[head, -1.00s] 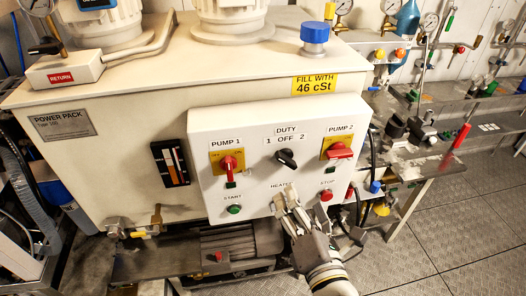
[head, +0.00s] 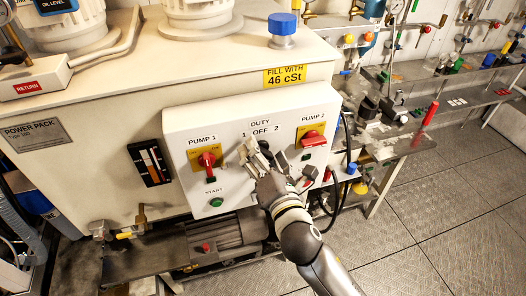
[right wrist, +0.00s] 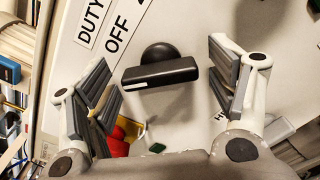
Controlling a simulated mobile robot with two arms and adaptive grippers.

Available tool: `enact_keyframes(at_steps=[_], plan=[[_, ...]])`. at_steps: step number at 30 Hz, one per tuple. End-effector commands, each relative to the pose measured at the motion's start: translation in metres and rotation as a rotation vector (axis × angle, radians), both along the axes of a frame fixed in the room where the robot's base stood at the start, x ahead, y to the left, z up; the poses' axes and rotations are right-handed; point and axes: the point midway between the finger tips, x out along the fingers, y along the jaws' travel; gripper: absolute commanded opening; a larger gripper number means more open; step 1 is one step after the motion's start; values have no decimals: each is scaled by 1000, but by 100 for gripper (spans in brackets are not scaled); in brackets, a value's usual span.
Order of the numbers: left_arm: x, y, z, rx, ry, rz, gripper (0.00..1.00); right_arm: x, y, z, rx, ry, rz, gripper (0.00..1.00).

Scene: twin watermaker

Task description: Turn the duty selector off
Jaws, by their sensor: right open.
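The duty selector (right wrist: 160,72) is a black knob with a bar handle on the white control panel (head: 180,122). In the right wrist view its bar lies nearly level, with a white line at its left end, below the OFF label. My right gripper (head: 256,150) is at the panel, below the DUTY label, and mostly hides the knob in the head view. In the right wrist view the right gripper (right wrist: 163,85) is open, one finger on each side of the knob, with gaps on both sides. My left gripper is not in view.
The red pump 1 switch (head: 207,160) is left of my right gripper and the red pump 2 switch (head: 313,139) is right of it. The green start button (head: 216,202) is lower left. Hoses and a bench with fittings stand to the right.

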Motion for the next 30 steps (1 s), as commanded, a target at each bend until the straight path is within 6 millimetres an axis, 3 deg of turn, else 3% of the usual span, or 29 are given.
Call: enact_keyframes(at_steps=[10,21,30], plan=[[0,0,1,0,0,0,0,3,1,0,0,0,0,79],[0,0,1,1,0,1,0,3,1,0,0,1,-1,33],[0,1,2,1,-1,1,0,3,1,0,43,16,-1,33]])
